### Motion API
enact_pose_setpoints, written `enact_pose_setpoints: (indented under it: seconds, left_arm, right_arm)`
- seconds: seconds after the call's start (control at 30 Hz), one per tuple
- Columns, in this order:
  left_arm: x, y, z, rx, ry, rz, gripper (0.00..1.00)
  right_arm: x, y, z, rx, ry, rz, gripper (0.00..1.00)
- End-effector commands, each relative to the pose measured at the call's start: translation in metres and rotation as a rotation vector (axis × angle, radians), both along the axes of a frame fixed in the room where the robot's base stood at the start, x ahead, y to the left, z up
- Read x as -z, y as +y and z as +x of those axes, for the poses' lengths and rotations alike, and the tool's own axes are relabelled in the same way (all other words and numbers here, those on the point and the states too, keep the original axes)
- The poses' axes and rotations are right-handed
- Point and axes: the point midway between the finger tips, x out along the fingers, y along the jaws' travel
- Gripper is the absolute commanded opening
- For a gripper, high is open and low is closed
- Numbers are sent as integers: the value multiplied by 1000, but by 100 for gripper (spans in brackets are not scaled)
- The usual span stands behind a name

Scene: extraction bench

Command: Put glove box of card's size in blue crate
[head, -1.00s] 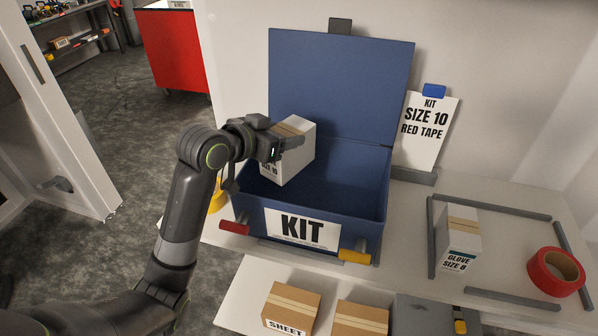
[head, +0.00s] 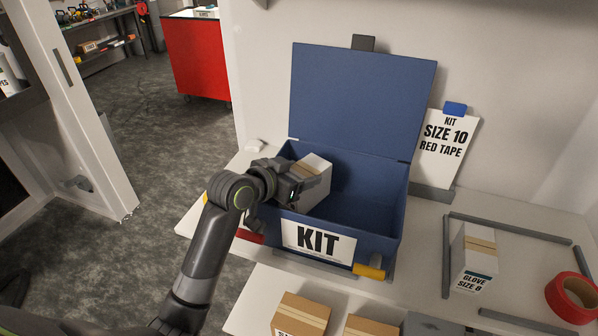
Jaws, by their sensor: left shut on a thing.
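The blue crate (head: 383,215) stands open on the bench, its lid raised at the back and a KIT label on its front. The card (head: 446,145) behind it reads KIT, SIZE 10, RED TAPE. My left gripper (head: 297,190) is shut on a white glove box (head: 318,181) with a tan band. The box is inside the left part of the crate, its lower part hidden by the front wall and gripper. I cannot tell whether it touches the crate floor. Its label is hidden now; the earlier frame shows a partly covered 10. My right gripper is not in view.
A second white box (head: 473,258) marked GLOVE SIZE 8 and a red tape roll (head: 573,297) lie in a grey frame (head: 512,228) at right. Cardboard boxes (head: 301,314) stand on the lower shelf. The crate's right half is empty.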

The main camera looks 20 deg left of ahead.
Motion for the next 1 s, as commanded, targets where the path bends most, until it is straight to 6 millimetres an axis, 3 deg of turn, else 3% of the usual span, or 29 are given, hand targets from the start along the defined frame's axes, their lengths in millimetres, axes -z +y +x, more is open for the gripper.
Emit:
enact_pose_setpoints:
  seconds: [0.27, 0.3, 0.47, 0.77, 0.9, 1.0]
  left_arm:
    - [6, 0, 0, 0, -2, -1, 12]
    - [7, 0, 0, 0, 1, 0, 61]
    - [6, 0, 0, 0, 0, -1, 82]
    - [4, 0, 0, 0, 0, 0, 82]
    - [-11, 0, 0, 1, -4, 0, 82]
    - [-11, 7, -12, -1, -2, 3, 82]
  right_arm:
    - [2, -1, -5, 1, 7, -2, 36]
    - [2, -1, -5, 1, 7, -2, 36]
    - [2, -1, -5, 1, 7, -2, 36]
    - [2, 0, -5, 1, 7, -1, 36]
    - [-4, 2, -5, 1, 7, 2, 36]
    - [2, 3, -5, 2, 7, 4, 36]
